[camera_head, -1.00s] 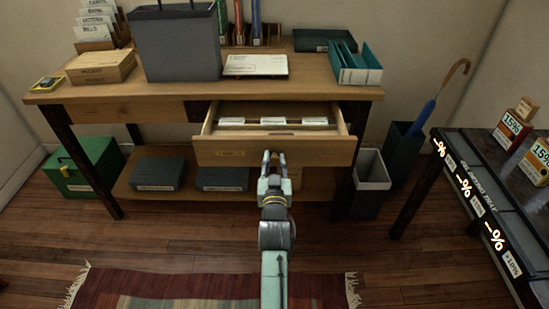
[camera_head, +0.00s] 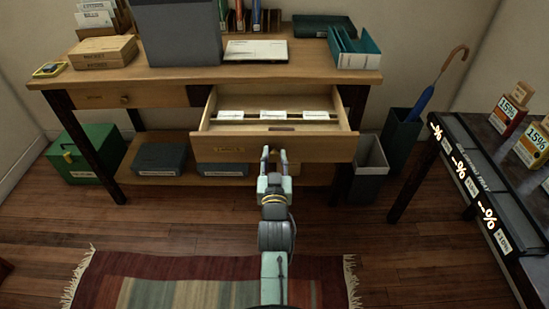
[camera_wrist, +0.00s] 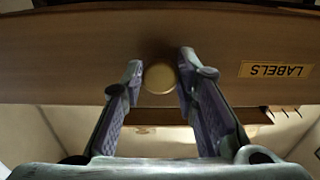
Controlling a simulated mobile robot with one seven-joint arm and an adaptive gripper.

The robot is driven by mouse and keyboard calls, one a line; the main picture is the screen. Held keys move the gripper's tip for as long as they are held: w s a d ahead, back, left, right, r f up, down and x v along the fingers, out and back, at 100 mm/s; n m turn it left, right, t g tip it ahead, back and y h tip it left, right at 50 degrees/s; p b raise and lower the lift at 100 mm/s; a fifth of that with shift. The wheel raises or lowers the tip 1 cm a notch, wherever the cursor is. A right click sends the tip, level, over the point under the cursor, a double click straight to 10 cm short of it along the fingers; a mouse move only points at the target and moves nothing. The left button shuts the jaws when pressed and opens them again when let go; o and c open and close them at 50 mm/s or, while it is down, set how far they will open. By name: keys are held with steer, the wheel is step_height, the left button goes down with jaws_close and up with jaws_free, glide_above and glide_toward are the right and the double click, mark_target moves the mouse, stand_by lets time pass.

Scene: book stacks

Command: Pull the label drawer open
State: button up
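The label drawer (camera_head: 225,150) is pulled out from the right side of the wooden desk, with white cards (camera_head: 272,115) showing inside. In the wrist view its front (camera_wrist: 60,60) bears a "LABELS" plate (camera_wrist: 276,70), seen upside down. My gripper (camera_head: 273,153) is at the drawer front, below its top edge. The knob is hidden behind the fingers in the head view.
The desk top (camera_head: 160,77) holds boxes, a grey bin (camera_head: 178,40) and trays. A closed drawer (camera_head: 85,101) is on the left. A waste bin (camera_head: 368,165) and a display table (camera_head: 455,140) stand to the right. A rug (camera_head: 200,280) lies in front.

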steer(key=o, duration=0.3)
steer(key=shift+o, duration=0.2)
step_height(320, 180, up, 10)
stand_by(0.5)
